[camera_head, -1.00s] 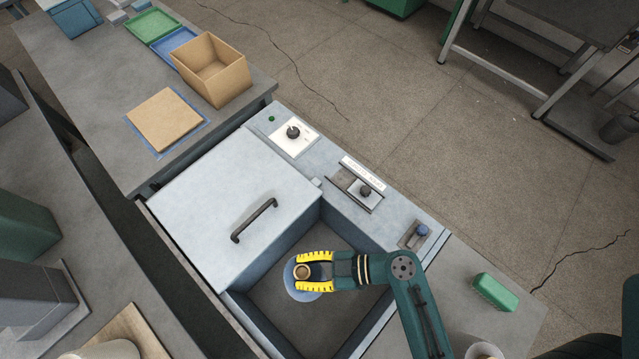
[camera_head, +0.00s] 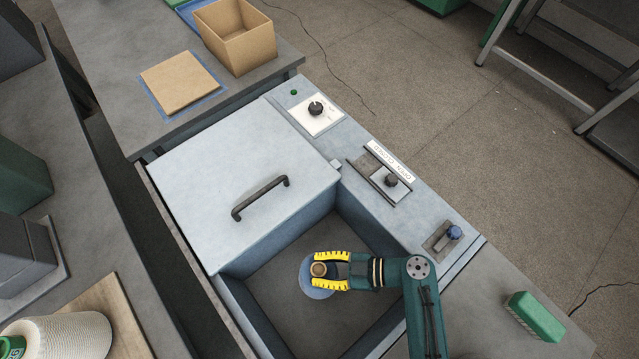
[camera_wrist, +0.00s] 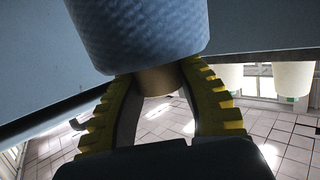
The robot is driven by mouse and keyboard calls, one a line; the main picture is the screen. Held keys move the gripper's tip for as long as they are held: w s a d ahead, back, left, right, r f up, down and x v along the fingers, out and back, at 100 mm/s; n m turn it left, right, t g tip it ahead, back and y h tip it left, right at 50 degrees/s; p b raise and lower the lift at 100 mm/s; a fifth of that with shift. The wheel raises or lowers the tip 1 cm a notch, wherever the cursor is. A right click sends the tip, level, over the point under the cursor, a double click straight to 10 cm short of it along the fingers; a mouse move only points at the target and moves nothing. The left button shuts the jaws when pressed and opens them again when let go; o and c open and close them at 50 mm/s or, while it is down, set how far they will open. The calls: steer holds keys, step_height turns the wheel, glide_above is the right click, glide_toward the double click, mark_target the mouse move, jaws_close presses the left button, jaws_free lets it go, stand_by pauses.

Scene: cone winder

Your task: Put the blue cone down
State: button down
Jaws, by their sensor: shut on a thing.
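The blue cone (camera_head: 316,290) is in my gripper, over the open bay of the light blue machine (camera_head: 240,310). My gripper (camera_head: 325,270) has yellow toothed fingers, shut on the narrow tan end of the cone's core (camera_head: 319,269). In the wrist view the blue cone (camera_wrist: 138,35) fills the upper middle, with its tan core end (camera_wrist: 157,82) between the fingers (camera_wrist: 160,100). The head view looks down on the cone, and I cannot tell whether its base touches the bay floor (camera_head: 280,250).
A grey lid (camera_head: 215,155) with a dark handle (camera_head: 260,197) covers the bay's far part. A panel with a dial (camera_head: 315,108), slider (camera_head: 390,180) and blue knob (camera_head: 453,232) runs along the right.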

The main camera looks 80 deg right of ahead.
steer(key=shift+d+f, duration=0.1)
steer(key=shift+f+b, duration=0.45)
steer(key=shift+f, duration=0.15)
steer(key=c, duration=0.7)
jaws_free()
steer(key=shift+c, duration=0.2)
steer(key=shift+r, duration=0.1)
steer(key=shift+s+d+r+p, duration=0.1)
steer(key=shift+s+r+p, duration=0.25)
steer(key=shift+r+p, duration=0.35)
steer(key=p+v, duration=0.1)
steer(key=v, duration=0.4)
steer(key=shift+s+d, duration=0.1)
steer(key=shift+s, duration=0.2)
steer(key=shift+s+r, duration=0.15)
steer(key=shift+s, duration=0.4)
